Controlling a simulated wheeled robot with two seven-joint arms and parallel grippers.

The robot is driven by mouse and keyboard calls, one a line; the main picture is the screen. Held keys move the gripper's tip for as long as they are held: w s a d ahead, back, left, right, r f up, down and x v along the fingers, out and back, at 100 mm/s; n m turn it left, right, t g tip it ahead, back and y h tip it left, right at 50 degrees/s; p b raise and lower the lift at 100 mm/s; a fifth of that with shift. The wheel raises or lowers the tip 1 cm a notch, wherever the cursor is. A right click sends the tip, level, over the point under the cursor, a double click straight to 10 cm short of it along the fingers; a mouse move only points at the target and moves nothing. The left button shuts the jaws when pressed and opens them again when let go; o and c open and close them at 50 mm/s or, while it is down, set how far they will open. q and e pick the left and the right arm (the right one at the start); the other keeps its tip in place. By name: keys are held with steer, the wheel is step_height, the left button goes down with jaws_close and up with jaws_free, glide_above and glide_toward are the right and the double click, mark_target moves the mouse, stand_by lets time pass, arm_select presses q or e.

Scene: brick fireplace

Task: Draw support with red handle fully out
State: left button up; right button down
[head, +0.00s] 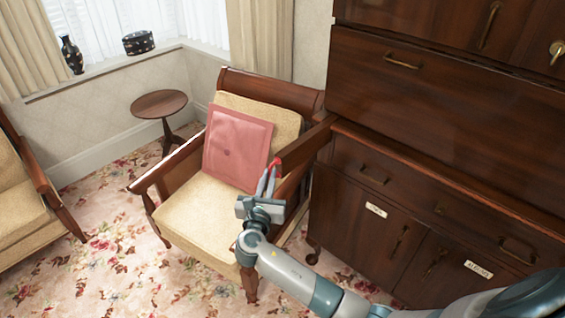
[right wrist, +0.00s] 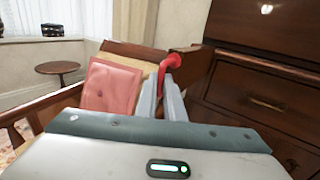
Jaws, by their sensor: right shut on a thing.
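The support (head: 304,147) is a dark wooden bar that sticks out from the left end of the cabinet front, over the chair's arm. Its red handle (head: 275,162) is at the bar's outer end. My right gripper (head: 267,180) is shut on the red handle. In the right wrist view the red handle (right wrist: 172,61) shows at the tips of my right gripper (right wrist: 165,88), with the support (right wrist: 190,65) behind it. The fingers hide part of the handle. My left gripper is not in view.
A dark wooden cabinet (head: 440,100) with drawers and labelled doors fills the right. An armchair (head: 195,215) with a pink cushion (head: 238,147) stands close beside the support. A small round table (head: 159,104) is farther back. Floral carpet (head: 110,270) is open at the lower left.

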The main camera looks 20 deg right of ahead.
steer(key=shift+s+a+f, duration=0.15)
steer(key=shift+s+a, duration=0.15)
steer(key=shift+a, duration=0.5)
steer(key=c, duration=1.9)
jaws_free()
steer(key=shift+a, duration=0.1)
steer(key=shift+o, duration=0.2)
steer(key=shift+s, duration=0.1)
steer(key=b+v, duration=0.3)
steer(key=v, duration=1.4)
steer(key=shift+s+a+b, duration=0.2)
steer(key=shift+b, duration=0.1)
